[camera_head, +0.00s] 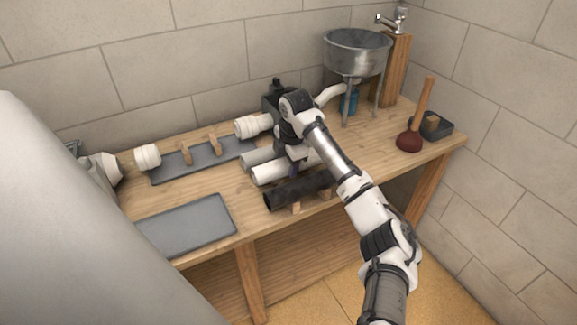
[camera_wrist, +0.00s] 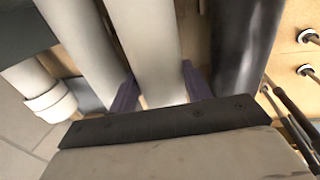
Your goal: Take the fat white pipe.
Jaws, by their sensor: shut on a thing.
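The fat white pipe (camera_head: 272,173) lies in the middle of a row of three pipes on the workbench. A grey pipe (camera_head: 256,157) lies behind it and a black pipe (camera_head: 287,195) in front. My gripper (camera_head: 295,167) reaches down over the white pipe, and my arm hides part of it. In the wrist view the two purple fingers of my gripper (camera_wrist: 160,90) stand on either side of the white pipe (camera_wrist: 148,45), shut on it. The grey pipe (camera_wrist: 80,40) is left of the fingers and the black pipe (camera_wrist: 243,45) right of them. The pipe still appears level within the row.
The wooden bench (camera_head: 190,193) holds an empty grey tray (camera_head: 188,226) and a grey tray with wooden pegs (camera_head: 205,160). A metal basin (camera_head: 356,55) stands at the back right. A plunger (camera_head: 410,140) and a dark box (camera_head: 433,127) are at the right. White fittings (camera_head: 147,157) lie along the wall.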

